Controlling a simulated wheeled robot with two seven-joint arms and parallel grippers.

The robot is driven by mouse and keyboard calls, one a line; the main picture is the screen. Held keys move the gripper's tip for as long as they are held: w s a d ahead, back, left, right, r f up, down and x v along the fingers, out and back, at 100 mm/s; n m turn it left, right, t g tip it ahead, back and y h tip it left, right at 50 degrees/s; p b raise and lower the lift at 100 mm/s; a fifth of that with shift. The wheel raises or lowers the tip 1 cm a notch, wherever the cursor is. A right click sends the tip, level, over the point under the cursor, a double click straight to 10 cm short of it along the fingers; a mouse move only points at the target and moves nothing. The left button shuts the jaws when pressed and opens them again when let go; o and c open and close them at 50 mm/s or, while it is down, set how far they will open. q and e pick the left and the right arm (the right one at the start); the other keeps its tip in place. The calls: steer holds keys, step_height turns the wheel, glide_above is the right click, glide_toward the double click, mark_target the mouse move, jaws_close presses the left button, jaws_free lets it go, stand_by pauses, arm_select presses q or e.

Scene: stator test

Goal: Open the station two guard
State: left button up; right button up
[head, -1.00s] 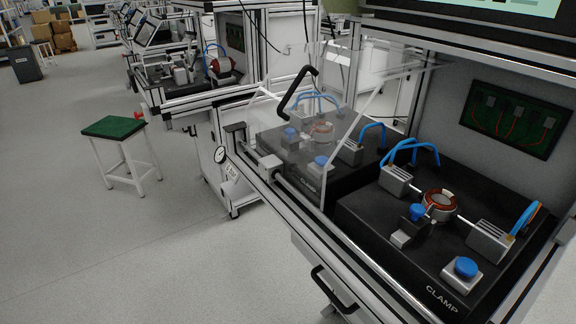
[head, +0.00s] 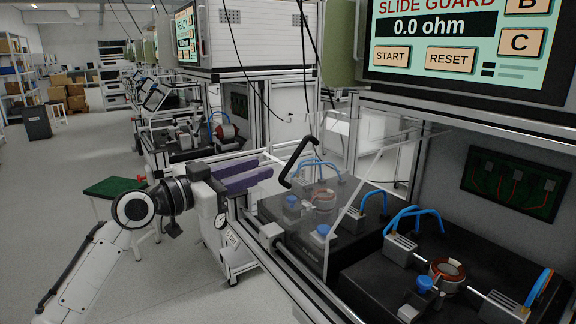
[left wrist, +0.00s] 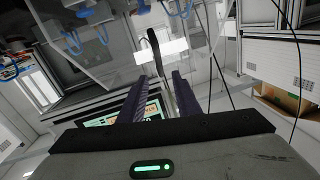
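The clear guard (head: 350,215) with a bent black handle (head: 298,160) stands over the left fixture (head: 268,208) of the near bench. The right fixture (head: 376,270) is uncovered. My left gripper (head: 263,167) is open and empty, its two purple fingers pointing at the handle from the left. In the left wrist view the dark handle (left wrist: 154,52) shows ahead of the gap between the fingers (left wrist: 158,78). I see no contact between fingers and handle. My right gripper is not in view.
A screen (head: 465,45) above the bench reads "SLIDE GUARD" and "0.0 ohm". A green-topped stool (head: 112,187) stands behind my left arm. Another bench (head: 185,135) stands further back. Open floor (head: 60,200) lies at left.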

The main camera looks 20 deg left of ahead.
mark_target(292, 158)
arm_select(q)
steer(key=p+x, duration=0.1)
steer(key=x, duration=0.9)
steer(key=shift+d+f, duration=0.1)
steer(key=shift+c, duration=0.3)
jaws_close()
